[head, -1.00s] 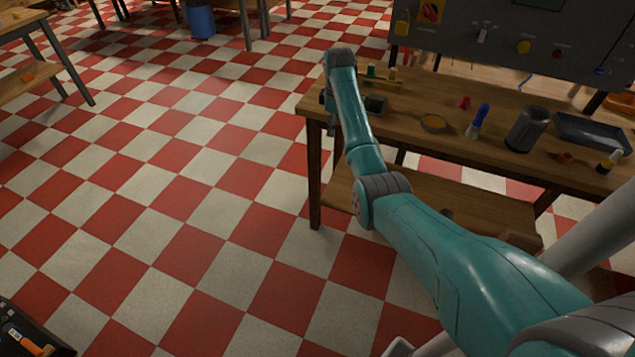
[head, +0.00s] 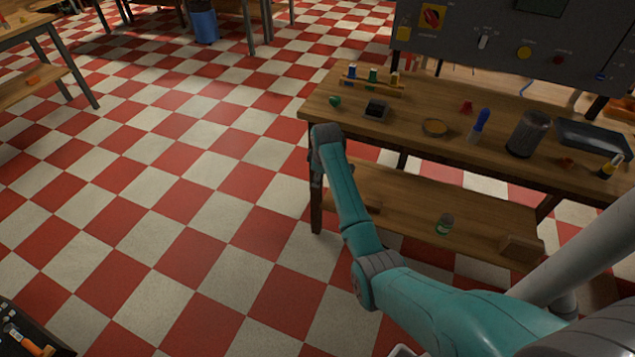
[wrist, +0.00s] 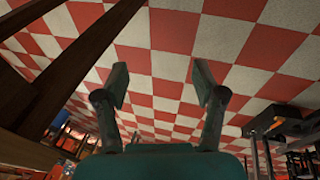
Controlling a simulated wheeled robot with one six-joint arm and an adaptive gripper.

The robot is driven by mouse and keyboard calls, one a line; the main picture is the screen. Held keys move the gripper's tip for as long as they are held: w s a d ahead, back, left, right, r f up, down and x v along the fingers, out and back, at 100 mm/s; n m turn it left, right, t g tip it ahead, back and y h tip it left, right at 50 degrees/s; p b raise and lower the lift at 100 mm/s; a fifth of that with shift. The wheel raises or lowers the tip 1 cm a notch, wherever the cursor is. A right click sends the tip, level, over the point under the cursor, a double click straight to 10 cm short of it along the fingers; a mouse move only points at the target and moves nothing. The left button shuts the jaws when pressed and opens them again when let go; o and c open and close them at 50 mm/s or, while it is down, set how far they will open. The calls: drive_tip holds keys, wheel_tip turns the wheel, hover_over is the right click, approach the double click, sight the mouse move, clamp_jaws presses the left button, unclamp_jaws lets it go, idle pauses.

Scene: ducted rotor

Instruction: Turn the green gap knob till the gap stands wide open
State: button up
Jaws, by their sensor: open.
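I see no knob that I can tell for sure as the green gap knob. A small round green thing (head: 335,100) lies at the left end of the workbench (head: 455,115), and I cannot tell what it is. In the wrist view my gripper (wrist: 161,84) is open, with nothing between its two fingers and checkered floor beyond them. In the head view my wrist hangs just in front of the bench's left front corner, with the fingers mostly hidden.
The bench holds a wooden rack (head: 372,84), a dark box (head: 377,109), a dark cylinder (head: 528,133) and a tray (head: 592,138). A grey control panel (head: 460,35) stands behind. Floor to the left is clear.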

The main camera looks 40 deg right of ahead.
drive_tip(key=shift+s+a+f, duration=0.2)
drive_tip(key=shift+a+f, duration=0.25)
drive_tip(key=shift+f, duration=0.1)
drive_tip(key=shift+s+a+f, duration=0.15)
drive_tip(key=shift+a+f, duration=0.25)
drive_tip(key=shift+f, duration=0.1)
drive_tip(key=s+a+f+m+t, duration=0.1)
drive_tip(key=s+a+f+t, duration=0.2)
drive_tip(key=s+a+f, duration=0.9)
drive_tip(key=s+a+m+t, duration=0.2)
drive_tip(key=s+a+t, duration=0.1)
drive_tip(key=s+a, duration=0.9)
drive_tip(key=s+a+r+m+t, duration=0.1)
drive_tip(key=s+a+r+t, duration=0.2)
drive_tip(key=s+r, duration=0.9)
drive_tip(key=s+a+r+m+t+y, duration=0.1)
drive_tip(key=s+a+r, duration=0.5)
drive_tip(key=s+r, duration=0.7)
wheel_tip(320, 180, up, 4)
drive_tip(key=shift+a+f+t+y, duration=0.1)
drive_tip(key=shift+a+t+y, duration=0.25)
drive_tip(key=shift+t, duration=0.55)
drive_tip(key=shift+s, duration=0.1)
